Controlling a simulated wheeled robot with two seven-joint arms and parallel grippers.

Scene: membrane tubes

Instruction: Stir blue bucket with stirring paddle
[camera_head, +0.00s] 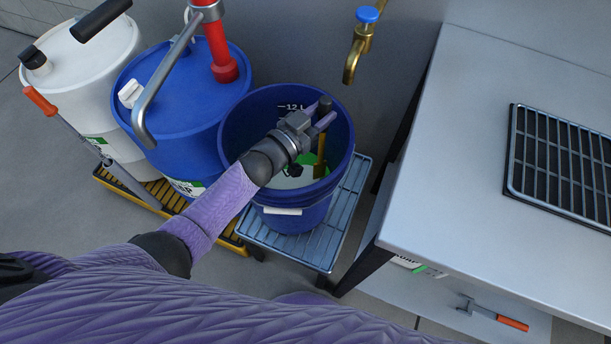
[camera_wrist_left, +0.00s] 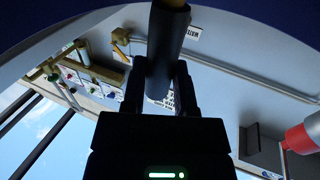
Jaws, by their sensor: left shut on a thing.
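The blue bucket (camera_head: 235,130) stands upright on a grey slatted stand, with "12 L" marked on its inner wall. Pale liquid with a green patch shows inside it. My left gripper (camera_head: 318,120) is over the bucket's opening, shut on the dark handle of the stirring paddle. The paddle's yellow shaft (camera_head: 320,150) reaches down inside the bucket; its lower end is hard to make out. In the left wrist view the paddle's dark handle (camera_wrist_left: 166,50) stands between the fingers. My right gripper is not in view.
A blue drum (camera_head: 180,100) with a red pump (camera_head: 218,45) and a white drum (camera_head: 85,80) stand left of the bucket. A brass tap (camera_head: 358,45) with a blue knob is behind it. A grey table (camera_head: 460,150) with a black grate is at the right.

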